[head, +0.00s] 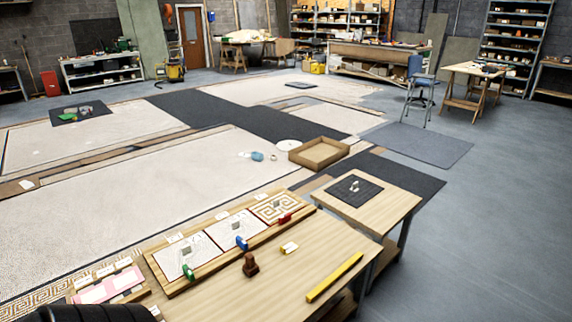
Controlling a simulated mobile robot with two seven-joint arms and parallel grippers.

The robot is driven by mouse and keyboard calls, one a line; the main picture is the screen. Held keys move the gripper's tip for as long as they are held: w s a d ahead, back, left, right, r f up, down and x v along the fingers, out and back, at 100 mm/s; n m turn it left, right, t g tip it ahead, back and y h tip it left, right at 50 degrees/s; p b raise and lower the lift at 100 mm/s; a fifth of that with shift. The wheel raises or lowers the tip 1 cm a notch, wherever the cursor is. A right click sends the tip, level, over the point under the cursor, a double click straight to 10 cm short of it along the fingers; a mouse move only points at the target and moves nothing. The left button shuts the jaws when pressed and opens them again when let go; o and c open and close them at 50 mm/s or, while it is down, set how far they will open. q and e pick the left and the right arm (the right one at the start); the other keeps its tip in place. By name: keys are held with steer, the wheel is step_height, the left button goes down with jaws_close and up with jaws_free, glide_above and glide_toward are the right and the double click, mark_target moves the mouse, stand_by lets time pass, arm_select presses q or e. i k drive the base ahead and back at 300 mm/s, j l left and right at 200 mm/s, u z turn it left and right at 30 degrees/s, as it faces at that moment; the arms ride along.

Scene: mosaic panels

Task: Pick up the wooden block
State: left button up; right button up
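A small dark brown block-like piece (250,265) stands upright on the light wood table (222,298), in front of the long panel tray. It looks like wood, with a wider base and a narrower top. A small yellow piece with a white face (289,248) lies to its right and a little farther back. I cannot tell for certain which of the two is the wooden block. Nothing touches either piece. A dark rounded part of mine shows at the bottom left edge. Neither of my grippers' fingers is in view.
A wooden tray (158,281) holds three square panels, with green, blue and red small items along its front. A yellow bar (334,278) lies on the right of the table. A side table (395,203) carries a dark mat. Open grey floor lies to the right.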

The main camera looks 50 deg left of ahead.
mark_target(250, 267)
steer(key=i+j+z, duration=0.1)
steer(key=i+z, duration=0.35)
steer(key=i+j+z, duration=0.25)
steer(key=i+z, duration=0.2)
steer(key=z, duration=0.5)
steer(key=j+z, duration=0.15)
steer(key=z, duration=0.35)
steer(key=j+z, duration=0.1)
steer(key=z, duration=0.35)
steer(key=j+z, duration=0.1)
steer(key=z, duration=0.4)
steer(key=j+z, duration=0.1)
steer(key=z, duration=1.4)
steer(key=k+z, duration=0.1)
steer(key=z, duration=0.9)
steer(key=k+l+z, duration=0.1)
steer(key=z, duration=0.9)
steer(key=l+z, duration=0.1)
steer(key=z, duration=0.35)
steer(key=k, duration=0.05)
